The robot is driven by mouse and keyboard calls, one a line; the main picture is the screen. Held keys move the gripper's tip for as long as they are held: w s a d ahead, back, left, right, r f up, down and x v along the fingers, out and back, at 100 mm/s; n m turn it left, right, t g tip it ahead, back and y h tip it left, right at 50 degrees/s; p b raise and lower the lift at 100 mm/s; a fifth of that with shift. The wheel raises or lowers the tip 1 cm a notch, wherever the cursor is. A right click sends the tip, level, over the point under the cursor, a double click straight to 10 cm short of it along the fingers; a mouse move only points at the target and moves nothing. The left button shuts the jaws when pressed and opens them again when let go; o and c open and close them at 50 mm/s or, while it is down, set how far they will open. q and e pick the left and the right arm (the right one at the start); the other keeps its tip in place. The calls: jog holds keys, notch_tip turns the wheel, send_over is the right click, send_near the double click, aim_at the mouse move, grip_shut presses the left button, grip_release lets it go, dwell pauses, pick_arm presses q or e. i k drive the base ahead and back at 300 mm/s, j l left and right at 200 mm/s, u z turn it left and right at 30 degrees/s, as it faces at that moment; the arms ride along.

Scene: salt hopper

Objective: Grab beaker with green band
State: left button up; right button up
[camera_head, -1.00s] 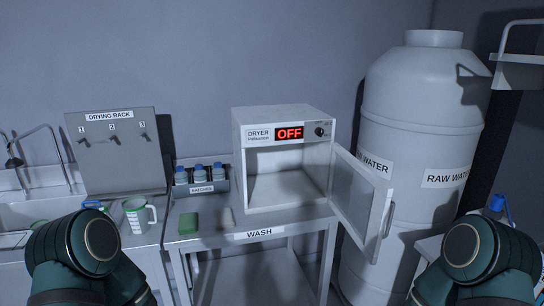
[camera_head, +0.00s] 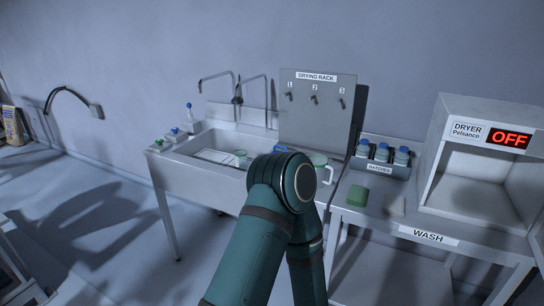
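A clear beaker with a handle (camera_head: 326,172) stands at the right end of the sink unit, below the drying rack. My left arm hides part of it, and a greenish rim or band shows near its top. A smaller cup with green on it (camera_head: 240,157) sits in the sink basin; its details are too small to tell. My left arm is in the middle foreground, in front of the sink. Its gripper is not visible. My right arm and gripper are out of view.
The sink (camera_head: 205,145) has taps behind it and a drying rack (camera_head: 317,110) with numbered pegs. The wash table (camera_head: 375,222) holds a green sponge (camera_head: 357,194), a rack of blue-capped bottles (camera_head: 382,165) and the open dryer (camera_head: 475,175).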

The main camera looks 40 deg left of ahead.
aim_at(240, 162)
jog(key=u, duration=0.4)
jog(key=j+u, duration=0.15)
jog(key=u, duration=0.6)
jog(key=j+u, duration=0.15)
jog(key=u, duration=0.25)
jog(key=i+j+z, duration=0.15)
jog(key=z, duration=0.65)
jog(key=i+j+z, duration=0.2)
jog(key=j+z, duration=0.15)
jog(key=j, duration=0.2)
jog(key=i+j+z, duration=0.2)
jog(key=j, duration=0.15)
jog(key=k+l, duration=0.05)
